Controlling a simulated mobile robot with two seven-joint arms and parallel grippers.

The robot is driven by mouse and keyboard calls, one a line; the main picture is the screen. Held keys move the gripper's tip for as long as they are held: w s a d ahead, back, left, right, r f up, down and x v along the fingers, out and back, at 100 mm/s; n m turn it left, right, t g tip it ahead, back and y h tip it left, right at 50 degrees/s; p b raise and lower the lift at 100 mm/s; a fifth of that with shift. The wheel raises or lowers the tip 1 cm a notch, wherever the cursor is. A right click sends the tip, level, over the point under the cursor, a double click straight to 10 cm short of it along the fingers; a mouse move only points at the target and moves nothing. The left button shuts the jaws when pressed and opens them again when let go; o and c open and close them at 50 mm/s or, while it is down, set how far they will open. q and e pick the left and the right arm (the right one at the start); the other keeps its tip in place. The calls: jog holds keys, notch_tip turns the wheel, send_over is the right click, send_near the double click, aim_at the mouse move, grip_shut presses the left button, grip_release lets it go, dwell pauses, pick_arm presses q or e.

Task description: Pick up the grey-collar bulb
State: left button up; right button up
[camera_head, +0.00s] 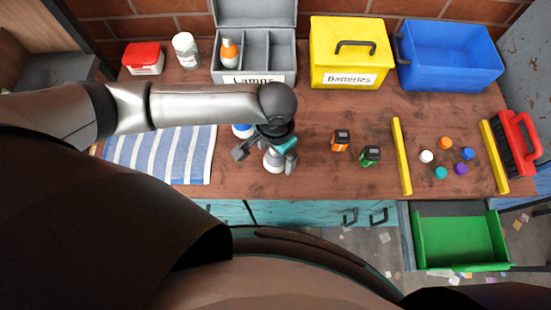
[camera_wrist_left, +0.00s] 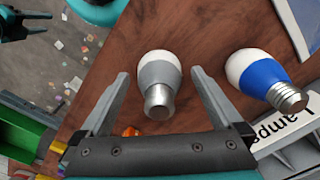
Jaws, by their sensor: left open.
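The grey-collar bulb (camera_wrist_left: 158,75) lies on the wooden table, with a white dome, grey collar and silver metal base. In the head view the bulb (camera_head: 273,162) is partly covered by my left gripper (camera_head: 265,158). In the left wrist view my left gripper (camera_wrist_left: 160,92) is open, with the bulb between its two fingers and a visible gap on each side. A blue-collar bulb (camera_wrist_left: 262,77) lies beside it, outside the fingers; it is mostly hidden in the head view (camera_head: 242,131). A dark gripper (camera_wrist_left: 25,27), apparently my right one, shows at the wrist view's corner.
The grey Lamps box (camera_head: 285,76) holds an orange-collar bulb (camera_head: 229,50). A yellow Batteries box (camera_head: 330,76) and blue bin (camera_head: 450,77) stand at the back. A striped cloth (camera_head: 165,155) lies left. Two batteries (camera_head: 341,140) (camera_head: 370,156) lie right of the gripper.

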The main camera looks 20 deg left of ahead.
pick_arm(q)
jog(key=shift+c, duration=0.2)
jog(key=c, duration=1.4)
